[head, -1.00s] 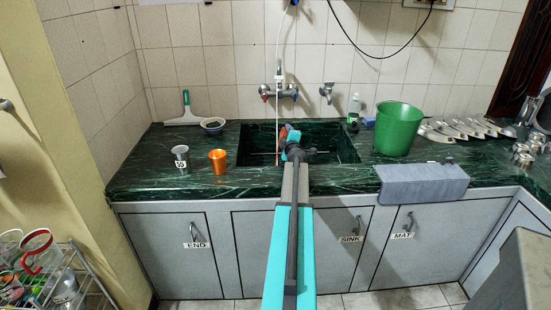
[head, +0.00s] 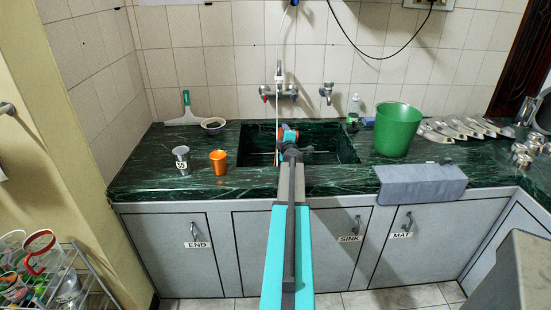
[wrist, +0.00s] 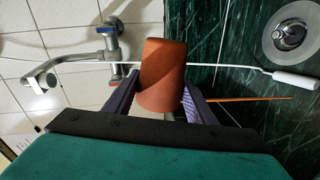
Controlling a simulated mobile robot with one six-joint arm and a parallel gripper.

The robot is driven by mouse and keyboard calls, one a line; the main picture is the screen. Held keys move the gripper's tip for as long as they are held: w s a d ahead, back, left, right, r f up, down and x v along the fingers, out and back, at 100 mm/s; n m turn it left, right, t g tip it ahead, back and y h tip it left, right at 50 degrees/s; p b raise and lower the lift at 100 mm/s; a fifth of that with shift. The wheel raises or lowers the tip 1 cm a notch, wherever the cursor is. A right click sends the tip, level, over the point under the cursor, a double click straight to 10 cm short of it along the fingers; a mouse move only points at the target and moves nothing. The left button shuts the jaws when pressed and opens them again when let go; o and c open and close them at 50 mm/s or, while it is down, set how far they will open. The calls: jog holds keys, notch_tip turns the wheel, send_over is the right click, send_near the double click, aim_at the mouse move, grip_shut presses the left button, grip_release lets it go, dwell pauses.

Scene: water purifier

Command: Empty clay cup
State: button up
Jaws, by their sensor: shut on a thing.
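My gripper (wrist: 162,98) is shut on the brown clay cup (wrist: 163,72), with one finger on each side of it. In the head view, the cup shows as a small orange-brown patch (head: 289,134) at the end of my arm, over the sink (head: 342,146). The sink drain (wrist: 290,37) lies at the upper right of the wrist view.
A tap (head: 279,92) and a thin white tube are behind the sink. A labelled metal cup (head: 181,160) and an orange metal cup (head: 219,162) stand left of it. A green bucket (head: 398,130) and a grey mat (head: 420,184) are on the right.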

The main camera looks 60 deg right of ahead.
jog(key=shift+w+r, duration=0.1)
dwell(0.4)
jog(key=shift+f, duration=0.2)
jog(key=shift+s+d+f+m+t+b, duration=0.15)
jog(key=shift+s+d+m+t+b, duration=0.4)
jog(key=shift+b, duration=0.75)
jog(key=shift+s+r+m+g+p, duration=0.15)
jog(key=shift+r+m+g+p, duration=0.15)
jog(key=shift+m+p, duration=0.1)
jog(key=shift+r+p, duration=0.15)
jog(key=shift+p, duration=0.25)
jog(key=shift+s+r+m+p, duration=0.1)
jog(key=shift+r+m+p, duration=0.15)
jog(key=shift+m+p, duration=0.25)
